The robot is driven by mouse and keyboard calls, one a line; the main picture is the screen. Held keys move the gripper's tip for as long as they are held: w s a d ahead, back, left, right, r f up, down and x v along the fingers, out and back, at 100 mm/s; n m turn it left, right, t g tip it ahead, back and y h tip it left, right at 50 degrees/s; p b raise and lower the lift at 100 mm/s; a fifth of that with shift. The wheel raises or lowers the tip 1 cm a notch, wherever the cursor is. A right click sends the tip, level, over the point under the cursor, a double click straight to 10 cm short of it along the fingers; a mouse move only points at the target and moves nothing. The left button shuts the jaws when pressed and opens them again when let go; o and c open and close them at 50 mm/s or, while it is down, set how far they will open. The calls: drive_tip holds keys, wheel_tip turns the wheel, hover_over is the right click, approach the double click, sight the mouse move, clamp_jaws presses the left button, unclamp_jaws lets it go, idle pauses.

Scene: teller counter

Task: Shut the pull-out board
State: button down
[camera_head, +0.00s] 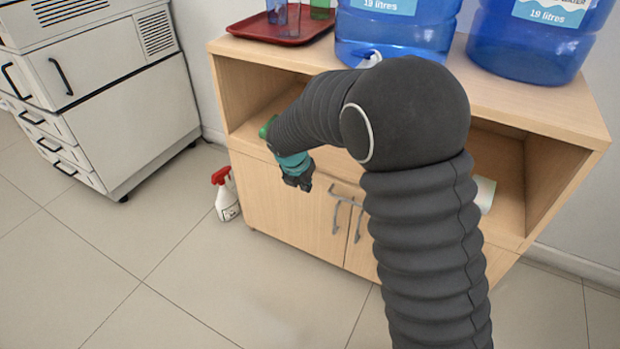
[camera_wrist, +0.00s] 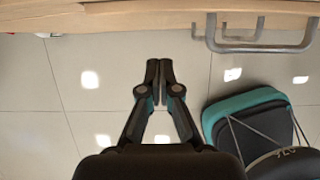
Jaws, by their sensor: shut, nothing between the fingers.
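The wooden cabinet (camera_head: 290,205) stands against the wall, with an open shelf bay above two doors with grey bar handles (camera_head: 338,212). No pull-out board stands out clearly in the head view; my arm covers much of the cabinet front. In the wrist view a wooden edge (camera_wrist: 160,22) runs along the top, and I cannot tell whether it is the board or the cabinet front. My gripper (camera_head: 298,182) is in front of the cabinet, near the tops of the doors. In the wrist view my gripper (camera_wrist: 159,70) has its fingers together and empty, apart from the wood.
Blue water bottles (camera_head: 530,42) and a red tray (camera_head: 275,28) stand on the cabinet top. A spray bottle (camera_head: 227,198) with a red head stands on the floor left of the cabinet. A grey-white office machine (camera_head: 120,110) stands farther left. The tiled floor in front is clear.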

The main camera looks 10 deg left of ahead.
drive_tip(key=v, duration=0.9)
drive_tip(key=shift+r, duration=0.45)
drive_tip(key=s+d+f+m+g, duration=0.25)
drive_tip(key=s+m, duration=0.25)
drive_tip(key=m, duration=0.5)
drive_tip(key=s+d+r+m+t, duration=0.1)
drive_tip(key=s+d+r+m, duration=0.3)
drive_tip(key=s+d+m, duration=0.3)
drive_tip(key=s+d+r+m+t+y, duration=0.1)
drive_tip(key=s+d+r+m, duration=0.3)
drive_tip(key=s+d+m, duration=0.3)
drive_tip(key=s+d+r+m+t, duration=0.2)
drive_tip(key=s+d+r+m, duration=0.2)
drive_tip(key=s+d+m, duration=0.3)
drive_tip(key=d+m, duration=0.1)
drive_tip(key=d, duration=0.3)
drive_tip(key=shift+d+r, duration=0.35)
drive_tip(key=shift+r, duration=0.05)
drive_tip(key=shift+s, duration=0.1)
